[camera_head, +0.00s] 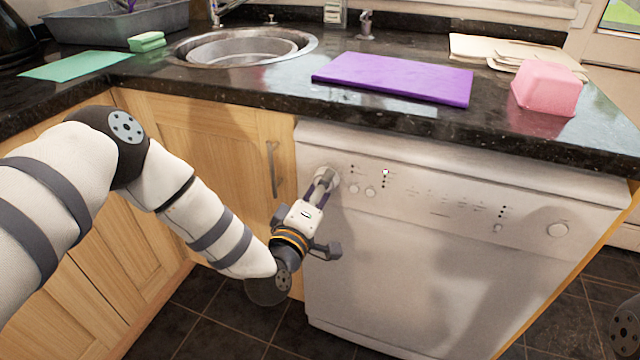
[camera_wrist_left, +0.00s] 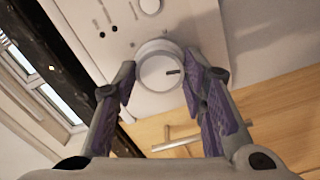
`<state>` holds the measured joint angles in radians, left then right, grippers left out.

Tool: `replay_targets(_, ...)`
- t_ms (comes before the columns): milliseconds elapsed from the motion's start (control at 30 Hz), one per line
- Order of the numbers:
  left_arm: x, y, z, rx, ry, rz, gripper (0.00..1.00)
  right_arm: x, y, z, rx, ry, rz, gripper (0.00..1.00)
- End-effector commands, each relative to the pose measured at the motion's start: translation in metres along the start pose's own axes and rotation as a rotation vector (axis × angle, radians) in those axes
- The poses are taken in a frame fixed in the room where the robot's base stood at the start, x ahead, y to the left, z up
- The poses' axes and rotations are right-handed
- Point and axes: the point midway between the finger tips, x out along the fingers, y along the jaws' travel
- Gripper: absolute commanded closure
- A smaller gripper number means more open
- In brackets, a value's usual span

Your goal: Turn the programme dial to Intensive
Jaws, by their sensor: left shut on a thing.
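The programme dial (camera_head: 330,173) is a round pale knob at the left end of the white dishwasher's (camera_head: 440,270) control panel. My left gripper (camera_head: 325,183) reaches it from the front and is shut on it. In the left wrist view the dial (camera_wrist_left: 158,70) sits between the purple-padded fingertips of my left gripper (camera_wrist_left: 165,82). A short dark mark shows on its face, towards the right-hand finger. No programme names are readable. My right gripper is not in view.
The dark worktop (camera_head: 270,92) overhangs the panel. A wooden cupboard door with a metal handle (camera_head: 273,170) stands close on the left.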

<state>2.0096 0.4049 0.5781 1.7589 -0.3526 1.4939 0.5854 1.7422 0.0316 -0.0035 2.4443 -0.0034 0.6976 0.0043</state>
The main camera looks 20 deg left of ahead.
Motion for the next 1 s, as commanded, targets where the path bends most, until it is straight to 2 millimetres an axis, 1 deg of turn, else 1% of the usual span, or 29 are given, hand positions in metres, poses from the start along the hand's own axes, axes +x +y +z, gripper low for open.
replay_targets(33,0.001,0.005,-0.002,0.044,0.002,0.006,0.9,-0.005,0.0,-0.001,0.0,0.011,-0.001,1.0)
replay_targets(600,0.001,0.004,-0.002,0.568,0.005,0.006,0.9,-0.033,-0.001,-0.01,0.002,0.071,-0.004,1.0)
replay_targets(800,0.001,0.004,-0.002,0.708,0.005,0.005,0.9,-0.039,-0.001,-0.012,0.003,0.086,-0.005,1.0)
replay_targets(1000,0.001,0.003,-0.001,0.805,0.005,0.003,0.9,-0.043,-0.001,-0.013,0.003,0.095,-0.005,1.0)
